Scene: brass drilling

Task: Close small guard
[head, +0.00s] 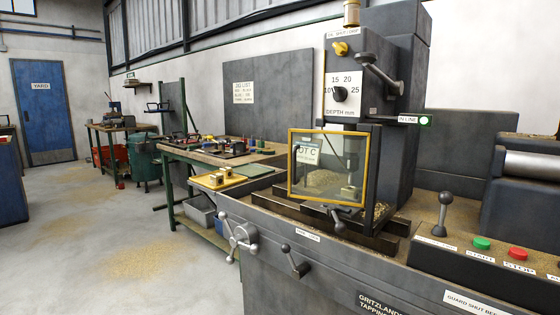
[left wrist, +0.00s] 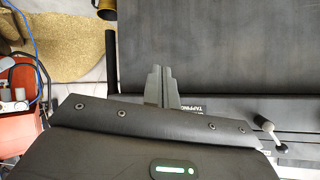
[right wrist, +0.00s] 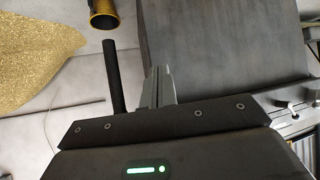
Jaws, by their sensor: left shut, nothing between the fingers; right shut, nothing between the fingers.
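The small guard (head: 328,204) is a clear panel in a yellow frame on the front of the grey machine in the head view. It stands upright across the work area below the depth dial, beside a dark post at its right edge. I cannot tell from this view whether it is fully closed. A small block and brass chips show through it. Neither gripper shows in the head view. My left gripper (left wrist: 157,74) is shut and empty in the left wrist view. My right gripper (right wrist: 158,76) is shut and empty in the right wrist view. Neither touches the guard.
Levers, a handwheel (head: 239,236) and green (head: 481,243) and red (head: 518,253) buttons line the machine's front. A green-legged bench (head: 200,160) with parts stands left. The floor further left is open, with scattered chips.

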